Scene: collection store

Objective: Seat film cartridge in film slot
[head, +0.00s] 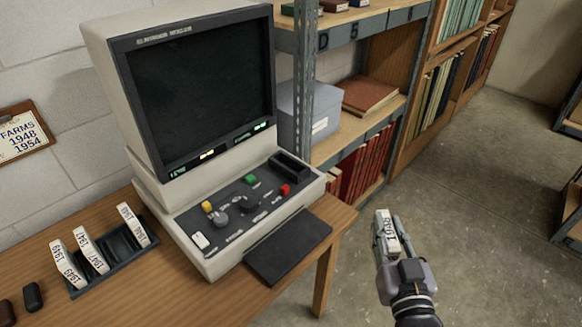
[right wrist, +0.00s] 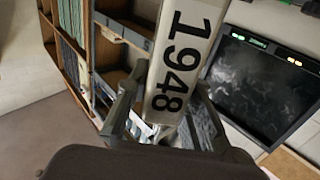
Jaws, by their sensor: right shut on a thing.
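My right gripper (head: 390,243) is shut on a white film cartridge (head: 387,226) marked 1948. It holds the cartridge in the air over the floor, right of the desk. In the right wrist view the cartridge (right wrist: 180,75) stands lengthwise between the fingers (right wrist: 162,120), its number facing the camera. The film slot (head: 291,164) is a dark raised holder with an opening, at the right back of the reader's console. It looks empty, and the cartridge is well apart from it. My left gripper is not in view.
The microfilm reader (head: 190,85) stands on the wooden desk (head: 150,295). A black rack (head: 118,257) left of it holds three white cartridges. Coloured buttons and knobs sit near the slot. A metal shelf post (head: 300,80) rises close behind the desk. The floor at right is clear.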

